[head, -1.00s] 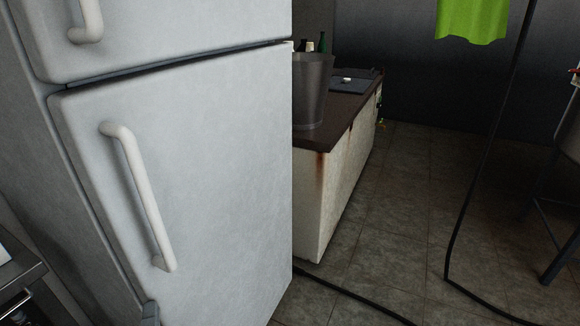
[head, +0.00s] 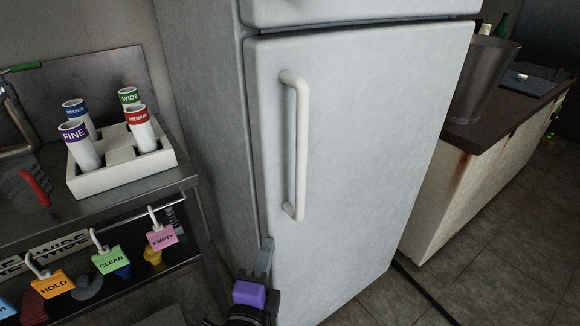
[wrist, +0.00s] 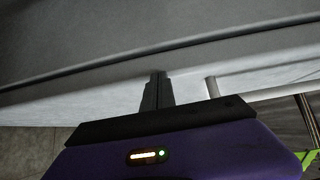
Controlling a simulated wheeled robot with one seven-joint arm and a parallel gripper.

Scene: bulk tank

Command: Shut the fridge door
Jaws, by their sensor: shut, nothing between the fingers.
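The white fridge's lower door (head: 350,150) fills the middle of the head view. Its pale vertical handle (head: 296,150) is on its left side. A narrow dark seam runs between the door's left edge and the fridge body (head: 200,110); I cannot tell whether the door is fully shut. My gripper (head: 266,250) is shut and empty at the door's lower left edge, below the handle. In the wrist view my fingers (wrist: 157,85) reach up to the door's edge beside the handle (wrist: 268,92), just short of the dark seam. Contact is not clear.
Left of the fridge stands a metal bench with a white holder (head: 125,175) of labelled tubes. Coloured tags (head: 112,260) hang from its rail. Right of the fridge is a low counter (head: 450,190) with a bucket (head: 484,80). A dark hose (head: 425,292) lies on the floor.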

